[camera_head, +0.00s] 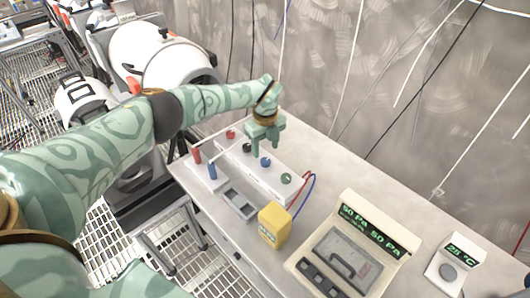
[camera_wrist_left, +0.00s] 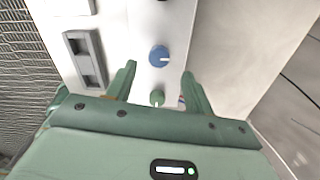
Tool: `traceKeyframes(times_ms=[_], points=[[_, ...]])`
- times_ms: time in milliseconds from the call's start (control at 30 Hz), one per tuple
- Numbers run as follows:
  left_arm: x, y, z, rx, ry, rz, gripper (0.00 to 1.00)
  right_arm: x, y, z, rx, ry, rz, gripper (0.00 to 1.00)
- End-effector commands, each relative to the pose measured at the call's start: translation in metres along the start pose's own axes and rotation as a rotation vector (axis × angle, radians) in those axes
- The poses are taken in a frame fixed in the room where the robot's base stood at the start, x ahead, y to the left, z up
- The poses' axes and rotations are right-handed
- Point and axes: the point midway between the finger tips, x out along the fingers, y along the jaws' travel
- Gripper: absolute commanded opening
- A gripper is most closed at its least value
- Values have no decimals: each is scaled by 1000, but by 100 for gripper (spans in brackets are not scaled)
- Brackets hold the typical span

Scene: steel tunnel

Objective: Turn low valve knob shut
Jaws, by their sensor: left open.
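A long white valve box (camera_head: 262,175) on the bench carries a row of knobs: red (camera_head: 230,134), black (camera_head: 246,147), blue (camera_head: 265,162) and green (camera_head: 286,178). No label shows which is the low valve. My left gripper (camera_head: 267,148) is open above the box, fingers pointing down, near the blue knob. In the left wrist view, the blue knob (camera_wrist_left: 159,56) shows between the fingertips (camera_wrist_left: 159,72), with its white mark to the right. The green knob (camera_wrist_left: 157,98) shows lower between the fingers. Neither finger visibly touches a knob. My right gripper is out of view.
A red and a blue hose leave the box near a yellow block (camera_head: 275,224). A display unit (camera_head: 352,247) reading 50 Pa and a 25 °C gauge (camera_head: 454,262) stand to the right. A grey-inset panel (camera_head: 239,203) lies in front. The wall is close behind.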

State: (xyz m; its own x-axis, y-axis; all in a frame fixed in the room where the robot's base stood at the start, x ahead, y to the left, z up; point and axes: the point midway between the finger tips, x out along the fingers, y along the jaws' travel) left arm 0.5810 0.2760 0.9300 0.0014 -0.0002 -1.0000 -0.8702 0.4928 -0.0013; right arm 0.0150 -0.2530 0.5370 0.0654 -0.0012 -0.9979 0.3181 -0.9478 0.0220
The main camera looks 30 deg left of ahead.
Motion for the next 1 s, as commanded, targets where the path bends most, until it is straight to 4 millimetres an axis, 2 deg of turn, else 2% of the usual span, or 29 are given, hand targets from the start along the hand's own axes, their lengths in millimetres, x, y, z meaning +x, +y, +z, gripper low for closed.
traceKeyframes(times_ms=[33,100,300,400,600,1000], points=[[-22,0,1,1,-3,-4,52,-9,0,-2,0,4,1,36],[-41,0,1,1,-3,-3,52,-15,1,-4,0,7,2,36],[-86,0,1,0,-3,-2,52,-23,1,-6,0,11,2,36],[-100,0,0,0,-1,-1,52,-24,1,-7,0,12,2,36],[-112,0,0,-1,0,1,52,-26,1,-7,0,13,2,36],[-112,0,0,0,0,1,52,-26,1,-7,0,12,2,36]])
